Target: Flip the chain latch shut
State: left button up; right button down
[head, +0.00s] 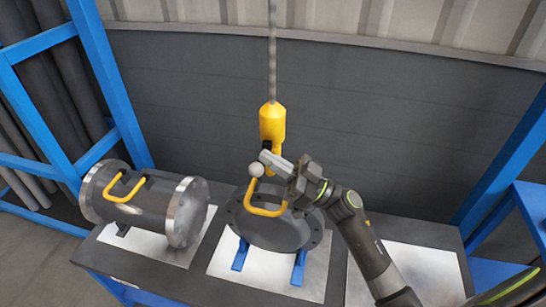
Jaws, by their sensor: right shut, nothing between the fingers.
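The chain (272,60) hangs from above and ends in a yellow hook block (272,122). The latch is at the lower part of this block; it is small and partly hidden by my gripper, so I cannot tell whether it is open or shut. My right gripper (268,160) is shut and empty, with its tip at the lower end of the block. A dark flanged shell (275,232) with a yellow handle (262,211) sits right below, on blue supports. A pale round knob (256,170) shows by the handle's top. My left gripper is not in view.
A second flanged cylinder (150,209) with a yellow handle lies on the left of the table (215,222). Blue frame posts (108,80) stand at the left and a blue frame at the right. The white plate (425,270) at the right is bare beside my right arm.

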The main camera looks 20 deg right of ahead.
jog(key=w+d+f+n+g+h+b, duration=0.1)
jog(key=w+f+n+g+b, duration=0.1)
jog(key=n+g+b, duration=0.4)
jog(key=w+d+f+n+g+b, duration=0.1)
jog(key=w+f+n+g+b, duration=0.1)
jog(key=f+n+g+b, duration=0.2)
jog(key=shift+d+f+n+g+h+b, duration=0.4)
jog(key=shift+n+g+b, duration=1.1)
jog(key=shift+n+b, duration=4.5)
jog(key=n+p, duration=0.3)
jog(key=shift+n, duration=0.3)
jog(key=shift+s, duration=0.1)
